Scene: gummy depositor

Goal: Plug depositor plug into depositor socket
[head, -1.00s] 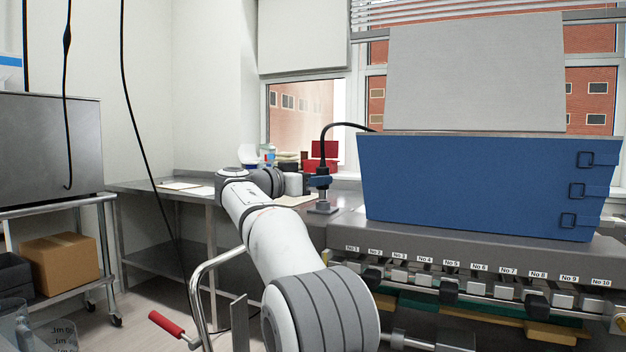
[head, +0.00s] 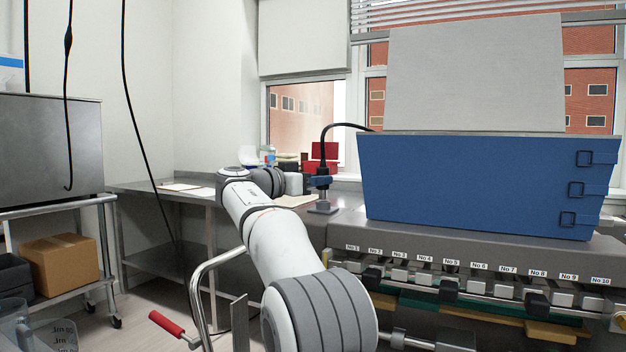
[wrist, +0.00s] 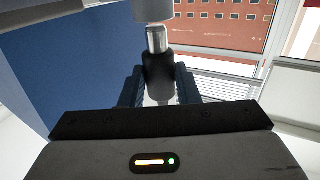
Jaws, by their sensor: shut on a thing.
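The depositor plug (head: 323,171) is a black body on a black cable that arches up and right behind the blue hopper. My gripper (head: 319,182), with blue fingers, is shut on it. The wrist view shows the black plug body (wrist: 158,72) between the fingers (wrist: 158,88), with its silver tip (wrist: 156,39) pointing to a grey cylinder at the top edge. The depositor socket (head: 322,207) is a grey post on a square base, directly below the plug in the head view. The tip meets or overlaps the grey cylinder; I cannot tell how deep it sits.
The blue hopper (head: 470,185) stands just right of my gripper on the depositor, above a row of numbered nozzles. A steel table (head: 135,186) with papers is at the left. A red-handled crank (head: 166,323) is low in front. Window and wall lie behind.

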